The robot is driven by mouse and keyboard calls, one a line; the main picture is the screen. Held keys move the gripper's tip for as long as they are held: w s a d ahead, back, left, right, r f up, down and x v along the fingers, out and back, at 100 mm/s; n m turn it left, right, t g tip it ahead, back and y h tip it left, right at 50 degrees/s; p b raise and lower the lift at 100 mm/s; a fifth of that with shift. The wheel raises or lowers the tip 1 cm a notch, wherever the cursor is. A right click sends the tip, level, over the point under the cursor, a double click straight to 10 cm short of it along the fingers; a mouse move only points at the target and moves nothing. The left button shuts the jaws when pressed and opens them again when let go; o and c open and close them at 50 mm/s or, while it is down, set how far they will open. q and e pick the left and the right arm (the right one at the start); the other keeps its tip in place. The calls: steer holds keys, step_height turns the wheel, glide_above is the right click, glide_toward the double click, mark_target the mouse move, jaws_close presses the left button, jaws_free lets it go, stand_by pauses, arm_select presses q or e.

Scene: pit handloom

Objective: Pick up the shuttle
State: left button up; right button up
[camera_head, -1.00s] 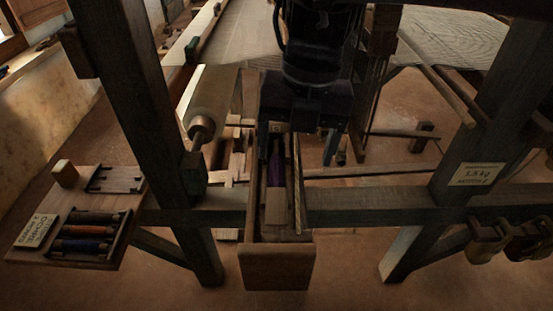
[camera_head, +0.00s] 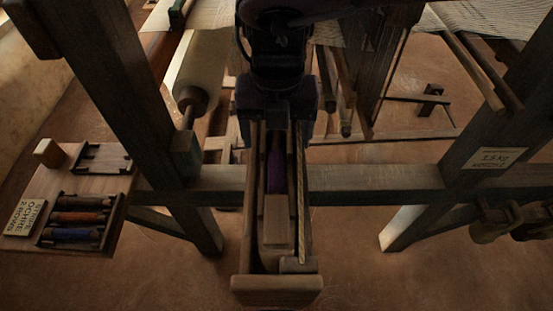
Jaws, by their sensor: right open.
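The shuttle (camera_head: 277,218) is a pale wooden piece with purple thread along its middle. It lies lengthwise in a long narrow wooden box (camera_head: 277,290), whose near end panel faces me. My right gripper (camera_head: 278,118) is open, dark and pointing down over the far part of the box. It hides the far end of the shuttle, and I cannot tell whether its fingers touch the shuttle or the box walls. My left gripper is not in view.
A loom beam (camera_head: 375,188) crosses behind the box, between thick posts at left (camera_head: 130,100) and right (camera_head: 455,165). A side shelf (camera_head: 75,185) at left holds several bobbins and a label. A roller (camera_head: 203,70) stands behind. Open floor shows front right.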

steer(key=shift+f, duration=0.65)
steer(key=shift+w+f, duration=0.15)
steer(key=shift+f, duration=0.3)
steer(key=c, duration=1.2)
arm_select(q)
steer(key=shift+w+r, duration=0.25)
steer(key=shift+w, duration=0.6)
arm_select(e)
steer(key=shift+c, duration=0.2)
